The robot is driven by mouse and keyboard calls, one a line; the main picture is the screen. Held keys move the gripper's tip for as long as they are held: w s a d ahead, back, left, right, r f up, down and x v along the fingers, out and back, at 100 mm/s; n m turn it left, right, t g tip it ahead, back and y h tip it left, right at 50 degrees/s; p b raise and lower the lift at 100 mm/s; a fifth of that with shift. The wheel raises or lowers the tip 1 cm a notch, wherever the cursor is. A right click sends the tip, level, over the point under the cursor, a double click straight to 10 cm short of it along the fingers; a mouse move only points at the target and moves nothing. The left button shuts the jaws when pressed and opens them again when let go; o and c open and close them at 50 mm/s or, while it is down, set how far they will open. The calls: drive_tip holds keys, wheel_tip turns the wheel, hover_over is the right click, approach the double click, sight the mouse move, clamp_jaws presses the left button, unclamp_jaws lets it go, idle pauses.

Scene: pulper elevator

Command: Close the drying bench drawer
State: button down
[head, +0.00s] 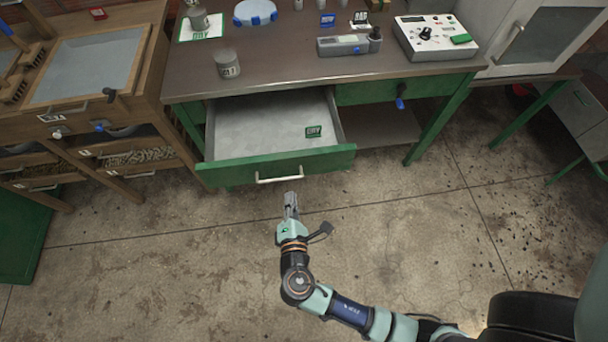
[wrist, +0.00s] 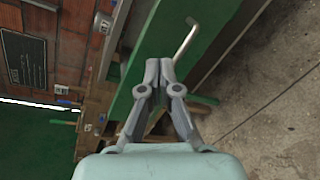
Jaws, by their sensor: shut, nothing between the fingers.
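The green-fronted drying bench drawer (head: 228,170) stands pulled out from under the bench top, with a pale grey inside. My gripper (head: 291,194) is shut and empty, just in front of the drawer front and below the handle in the head view. In the wrist view the fingertips (wrist: 159,64) overlap the green front beside the handle. I cannot tell whether they touch it.
The bench top (head: 290,72) carries a grey cup (head: 227,64) near its front edge and a white instrument (head: 436,36). A wooden rack (head: 140,88) stands left. The concrete floor in front is clear.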

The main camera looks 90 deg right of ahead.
drive_tip(key=s+f+n+h, duration=0.2)
drive_tip(key=s+f+n, duration=0.2)
drive_tip(key=s+n, duration=0.1)
drive_tip(key=n+t, duration=0.1)
drive_tip(key=n, duration=0.7)
approach(312, 166)
drive_tip(key=d+b, duration=0.1)
drive_tip(key=d, duration=0.1)
drive_tip(key=d+b, duration=0.1)
drive_tip(key=d, duration=0.1)
drive_tip(key=w+d+b, duration=0.1)
drive_tip(key=d, duration=0.2)
drive_tip(key=shift+d+f, duration=0.1)
drive_tip(key=shift+f, duration=0.2)
drive_tip(key=shift+w+b, duration=0.1)
drive_tip(key=shift+b, duration=0.2)
